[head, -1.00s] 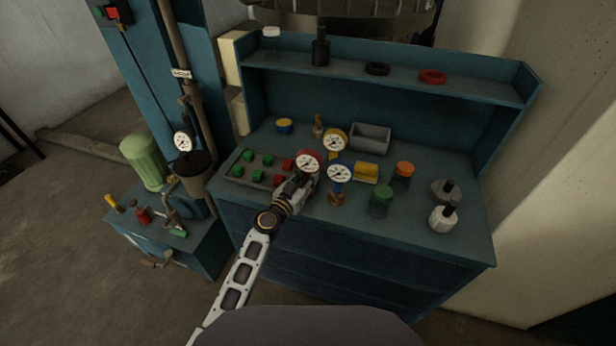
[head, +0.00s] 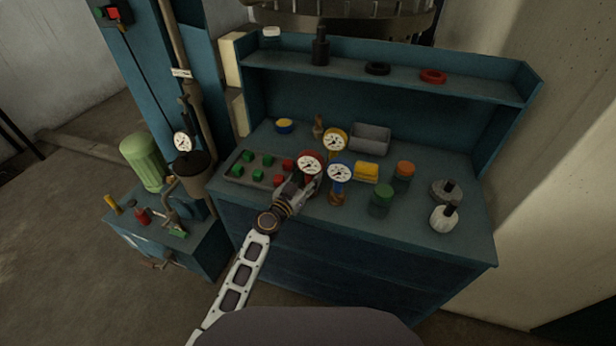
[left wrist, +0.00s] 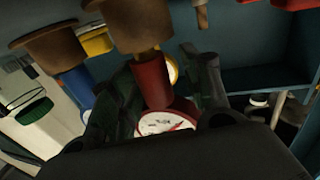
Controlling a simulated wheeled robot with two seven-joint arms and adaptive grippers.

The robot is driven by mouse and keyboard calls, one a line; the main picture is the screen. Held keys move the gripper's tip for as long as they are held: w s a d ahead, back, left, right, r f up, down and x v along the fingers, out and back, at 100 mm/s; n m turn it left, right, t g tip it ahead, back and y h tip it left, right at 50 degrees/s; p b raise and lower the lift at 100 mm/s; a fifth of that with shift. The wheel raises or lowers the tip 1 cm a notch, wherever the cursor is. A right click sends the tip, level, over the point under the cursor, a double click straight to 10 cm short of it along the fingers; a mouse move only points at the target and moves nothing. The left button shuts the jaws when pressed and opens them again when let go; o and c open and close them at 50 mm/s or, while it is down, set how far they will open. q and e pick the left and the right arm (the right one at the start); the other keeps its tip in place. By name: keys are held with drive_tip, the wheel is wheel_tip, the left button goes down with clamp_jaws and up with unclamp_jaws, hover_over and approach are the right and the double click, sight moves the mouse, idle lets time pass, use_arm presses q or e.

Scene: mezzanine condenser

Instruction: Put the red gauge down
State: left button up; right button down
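The red gauge (head: 311,162) has a white dial and stands roughly upright over the bench, left of the blue gauge (head: 340,173) and in front of the yellow gauge (head: 335,139). My left gripper (head: 306,181) is at its body, with a finger on each side, and appears shut on it. In the left wrist view the red gauge (left wrist: 152,82) shows between the dark fingers, with its brown base towards the top and its dial partly hidden. Whether the base touches the bench cannot be told. My right gripper is not in view.
A tray (head: 234,179) with green and red pieces lies left of the gripper. A grey bin (head: 371,138), a yellow block (head: 366,171) and green-topped (head: 383,193) and orange-topped jars (head: 405,169) stand to the right. Bare bench (head: 420,225) shows at front right.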

sight(306, 178)
use_arm(q)
drive_tip(key=shift+s+f, duration=0.15)
drive_tip(key=shift+f, duration=0.3)
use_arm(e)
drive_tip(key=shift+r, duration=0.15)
use_arm(q)
drive_tip(key=shift+w+r+p, duration=0.2)
drive_tip(key=shift+r+p, duration=0.4)
drive_tip(key=shift+p, duration=0.35)
drive_tip(key=b+v, duration=0.1)
drive_tip(key=v, duration=0.5)
drive_tip(key=shift+r, duration=0.1)
drive_tip(key=b+v, duration=0.1)
drive_tip(key=v, duration=0.5)
drive_tip(key=shift+r, duration=0.1)
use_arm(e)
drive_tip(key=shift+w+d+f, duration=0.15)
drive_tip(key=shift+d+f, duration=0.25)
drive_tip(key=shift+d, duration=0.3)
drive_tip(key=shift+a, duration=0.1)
